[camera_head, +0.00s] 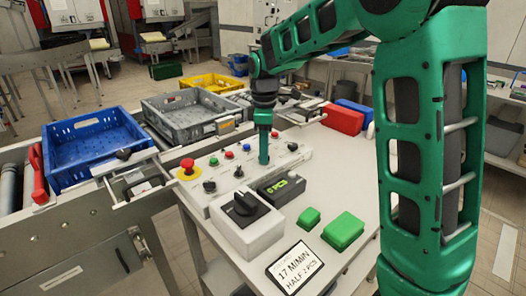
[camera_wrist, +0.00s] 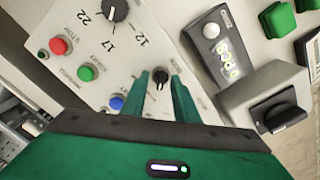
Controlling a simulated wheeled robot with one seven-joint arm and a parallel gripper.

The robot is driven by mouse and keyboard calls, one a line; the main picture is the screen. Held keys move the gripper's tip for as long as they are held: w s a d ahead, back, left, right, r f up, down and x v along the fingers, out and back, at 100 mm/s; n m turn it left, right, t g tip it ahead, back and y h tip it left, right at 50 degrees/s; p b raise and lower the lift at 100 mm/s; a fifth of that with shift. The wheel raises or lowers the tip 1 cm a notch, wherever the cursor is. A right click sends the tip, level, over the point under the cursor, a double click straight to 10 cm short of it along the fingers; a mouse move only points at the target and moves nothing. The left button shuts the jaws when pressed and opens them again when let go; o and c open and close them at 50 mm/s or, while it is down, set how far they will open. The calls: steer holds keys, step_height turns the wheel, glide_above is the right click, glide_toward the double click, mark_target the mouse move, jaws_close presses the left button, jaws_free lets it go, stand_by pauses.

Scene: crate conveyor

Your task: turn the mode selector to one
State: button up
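In the wrist view, a small black selector knob (camera_wrist: 160,77) sits on the pale control panel (camera_wrist: 122,62), between the tips of my gripper's two green fingers (camera_wrist: 161,83). A gap shows between the fingers, with the knob inside it; I cannot see firm contact. The lettering around the knob is too small to read, so I cannot confirm it is the mode selector or its setting. In the head view, my gripper (camera_head: 264,155) points straight down at the panel (camera_head: 223,180), and its fingers hide the knob.
Blue, green and red buttons (camera_wrist: 116,102) line up beside the knob. A numbered dial (camera_wrist: 114,9), a display box (camera_head: 281,188) and a grey box with a black rotary switch (camera_head: 245,204) are close by. Blue (camera_head: 92,140) and grey crates (camera_head: 190,118) stand on the conveyor behind.

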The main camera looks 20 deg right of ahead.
jaws_close()
steer(key=shift+m, duration=0.3)
steer(key=m, duration=0.3)
steer(key=shift+w+r+m, duration=0.1)
steer(key=shift+m, duration=0.3)
steer(key=m, duration=0.9)
steer(key=shift+w+m, duration=0.1)
steer(key=shift+m, duration=2.1)
steer(key=shift+r, duration=0.1)
